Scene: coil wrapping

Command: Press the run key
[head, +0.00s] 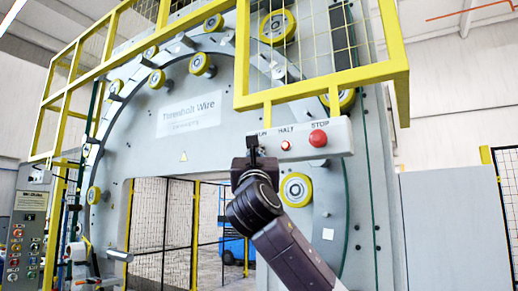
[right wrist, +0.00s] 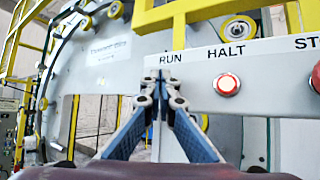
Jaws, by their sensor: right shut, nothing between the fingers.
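The grey control box (head: 337,138) hangs under the yellow frame, with labels for RUN, HALT and STOP. My right gripper (head: 252,141) is shut and empty, with its tips at the left end of the box, below the RUN label. The run key itself is hidden behind the fingers in both views. In the right wrist view the closed fingertips (right wrist: 162,84) are just under the RUN label (right wrist: 171,58); I cannot tell if they touch the key. The lit red halt key (right wrist: 227,85) is to the right. The larger red stop button (head: 318,138) is further right. My left gripper is not in view.
The wrapping machine's large grey ring (head: 190,145) with yellow rollers stands behind. A yellow guard frame (head: 330,85) overhangs the box. A second control panel (head: 27,235) with several buttons stands at the far left.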

